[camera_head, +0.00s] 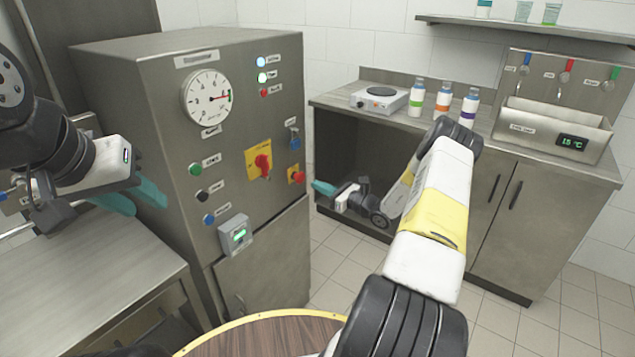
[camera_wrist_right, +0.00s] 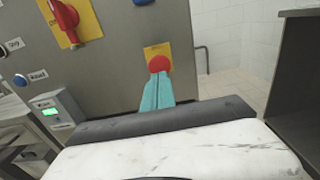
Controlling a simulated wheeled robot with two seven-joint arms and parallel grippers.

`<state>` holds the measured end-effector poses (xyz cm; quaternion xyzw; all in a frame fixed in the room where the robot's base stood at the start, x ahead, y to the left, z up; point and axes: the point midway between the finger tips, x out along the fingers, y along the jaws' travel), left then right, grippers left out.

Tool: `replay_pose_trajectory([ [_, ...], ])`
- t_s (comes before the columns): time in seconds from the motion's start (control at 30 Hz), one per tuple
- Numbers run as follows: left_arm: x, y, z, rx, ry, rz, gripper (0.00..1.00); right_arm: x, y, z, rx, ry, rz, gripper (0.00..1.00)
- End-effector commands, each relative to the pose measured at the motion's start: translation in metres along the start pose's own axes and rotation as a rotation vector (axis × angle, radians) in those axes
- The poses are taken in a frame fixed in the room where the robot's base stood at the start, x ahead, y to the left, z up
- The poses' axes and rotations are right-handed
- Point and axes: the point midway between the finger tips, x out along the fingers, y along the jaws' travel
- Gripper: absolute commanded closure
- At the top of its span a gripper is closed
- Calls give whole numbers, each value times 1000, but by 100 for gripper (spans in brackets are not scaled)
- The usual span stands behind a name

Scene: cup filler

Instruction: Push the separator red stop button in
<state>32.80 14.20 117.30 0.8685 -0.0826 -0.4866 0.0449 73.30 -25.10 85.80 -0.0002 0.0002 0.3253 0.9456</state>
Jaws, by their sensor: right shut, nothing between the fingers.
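The red stop button (camera_head: 298,176) sits on a small yellow plate at the right edge of the steel separator cabinet's front (camera_head: 235,100). In the right wrist view the button (camera_wrist_right: 159,63) is round and shows just above my fingertips. My right gripper (camera_head: 315,185) is shut and empty, its teal fingers pointing at the button from the right. In the wrist view the fingertips (camera_wrist_right: 158,76) overlap the button's lower edge; I cannot tell whether they touch it or how deep it sits. My left gripper (camera_head: 138,198) is open and empty, left of the cabinet.
A red rotary switch (camera_head: 262,162) on a larger yellow plate is left of the stop button. A blue-handled part (camera_head: 294,130) is above it. The counter (camera_head: 335,103) stands to the right with an open bay below.

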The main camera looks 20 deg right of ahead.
Motion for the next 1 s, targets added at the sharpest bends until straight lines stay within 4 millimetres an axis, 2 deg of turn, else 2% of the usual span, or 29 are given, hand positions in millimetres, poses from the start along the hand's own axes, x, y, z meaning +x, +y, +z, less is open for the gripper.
replay_pose_trajectory([
  [0.1,0,0,0,0,0,0,64,22,1,0,0,-1,2,100],
  [0.23,0,0,0,0,0,0,64,36,0,0,0,0,1,100],
  [0.4,0,0,0,0,0,0,64,44,0,0,0,0,0,100],
  [0.73,0,0,0,0,0,0,64,45,0,0,0,0,0,100],
  [1.0,0,0,0,0,0,0,64,68,0,1,1,-2,0,100],
])
